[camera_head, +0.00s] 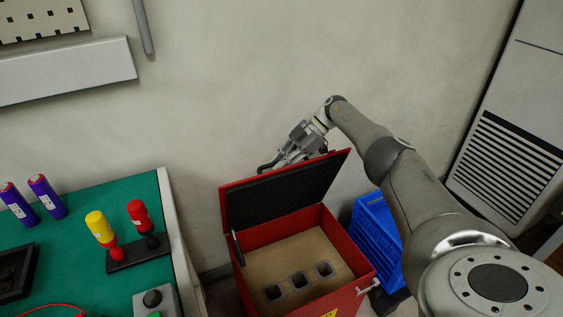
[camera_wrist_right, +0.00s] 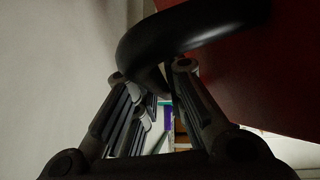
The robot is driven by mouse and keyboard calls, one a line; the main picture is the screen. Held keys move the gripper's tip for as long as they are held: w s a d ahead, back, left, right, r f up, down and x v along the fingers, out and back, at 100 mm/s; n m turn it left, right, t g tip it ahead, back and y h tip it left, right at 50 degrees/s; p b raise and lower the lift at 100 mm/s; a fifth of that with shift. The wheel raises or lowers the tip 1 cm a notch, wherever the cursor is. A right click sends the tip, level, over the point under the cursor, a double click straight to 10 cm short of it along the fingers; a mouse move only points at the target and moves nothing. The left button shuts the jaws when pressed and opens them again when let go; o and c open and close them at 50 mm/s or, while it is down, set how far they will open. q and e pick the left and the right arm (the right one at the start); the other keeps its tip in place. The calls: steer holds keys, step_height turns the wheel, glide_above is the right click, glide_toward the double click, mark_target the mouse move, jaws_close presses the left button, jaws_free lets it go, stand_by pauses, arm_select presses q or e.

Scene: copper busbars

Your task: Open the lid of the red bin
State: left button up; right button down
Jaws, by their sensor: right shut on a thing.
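The red bin (camera_head: 349,257) stands open on the floor right of the green table. Its lid (camera_head: 285,188) is raised to about upright, with the dark inner face towards me. Inside, a brown board has several square grey-rimmed holes. My right gripper (camera_head: 268,167) is behind the raised lid near its top edge. In the right wrist view my right gripper (camera_wrist_right: 155,75) is shut on a black curved handle (camera_wrist_right: 195,32) beside the lid's red outer face (camera_wrist_right: 265,75). In the head view the lid hides part of the gripper. My left gripper is not in view.
A blue crate (camera_head: 378,235) stands right of the bin, close to my right arm. The green table (camera_head: 85,215) at left holds purple cylinders (camera_head: 48,196) and a yellow and a red-capped tool (camera_head: 100,228). A wall is behind; a white vented cabinet (camera_head: 520,120) stands right.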

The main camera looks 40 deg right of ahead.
steer(key=shift+w+a+r, duration=0.1)
steer(key=shift+a, duration=0.15)
steer(key=c, duration=1.5)
jaws_free()
steer(key=shift+a+r, duration=0.1)
steer(key=shift+d, duration=0.2)
step_height(320, 180, up, 10)
steer(key=shift+a+f, duration=0.1)
steer(key=shift+c, duration=0.3)
